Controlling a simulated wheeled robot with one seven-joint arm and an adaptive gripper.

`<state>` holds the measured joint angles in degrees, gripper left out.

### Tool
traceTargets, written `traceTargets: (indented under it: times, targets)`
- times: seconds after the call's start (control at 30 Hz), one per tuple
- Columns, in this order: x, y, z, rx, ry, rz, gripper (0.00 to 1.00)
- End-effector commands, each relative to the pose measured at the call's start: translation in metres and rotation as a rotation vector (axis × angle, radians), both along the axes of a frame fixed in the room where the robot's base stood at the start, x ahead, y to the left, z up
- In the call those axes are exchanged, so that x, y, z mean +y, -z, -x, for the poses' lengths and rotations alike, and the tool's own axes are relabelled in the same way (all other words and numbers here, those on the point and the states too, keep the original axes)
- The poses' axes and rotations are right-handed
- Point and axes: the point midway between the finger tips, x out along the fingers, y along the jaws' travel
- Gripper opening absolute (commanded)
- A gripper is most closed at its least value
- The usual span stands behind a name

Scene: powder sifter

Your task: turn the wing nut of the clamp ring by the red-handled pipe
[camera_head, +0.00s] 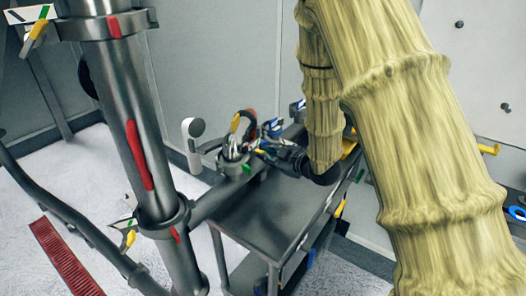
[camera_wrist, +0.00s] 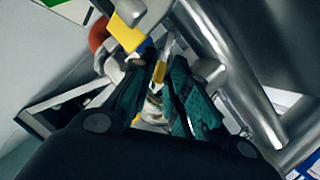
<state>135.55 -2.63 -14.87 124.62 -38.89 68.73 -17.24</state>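In the head view, a grey clamp ring (camera_head: 233,164) sits on the pipework behind the cart, with a yellow wing nut (camera_head: 235,122) standing up from it. A small red part, perhaps the red handle (camera_head: 249,116), shows just behind. My gripper (camera_head: 262,148) reaches in from the right beside this clamp. In the wrist view, my gripper's two dark green fingers (camera_wrist: 167,75) are apart, and small yellow parts (camera_wrist: 160,72) show at their tips. A larger yellow piece (camera_wrist: 127,33) and a red curved part (camera_wrist: 98,35) lie beyond. Contact with the nut cannot be told.
A thick steel pipe (camera_head: 118,95) with red strips stands at the left, with another clamp ring (camera_head: 164,224) and yellow wing nut (camera_head: 129,239). A dark metal cart (camera_head: 250,215) stands below my gripper. Steel tubes (camera_wrist: 230,65) crowd the wrist view's right side.

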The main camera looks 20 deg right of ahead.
Motion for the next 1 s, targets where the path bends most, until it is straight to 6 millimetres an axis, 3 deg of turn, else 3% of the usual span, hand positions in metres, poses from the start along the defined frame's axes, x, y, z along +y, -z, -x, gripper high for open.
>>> traceTargets:
  times: [0.2, 0.6, 0.7, 1.0]
  targets:
    - [0.01, 0.006, -0.019, 0.001, -0.002, 0.001, 0.17]
    - [0.013, 0.009, -0.024, 0.0, -0.002, 0.0, 0.17]
    - [0.013, 0.009, -0.024, 0.0, -0.002, 0.0, 0.01]
    - [0.013, 0.011, -0.024, -0.008, -0.002, 0.008, 0.0]
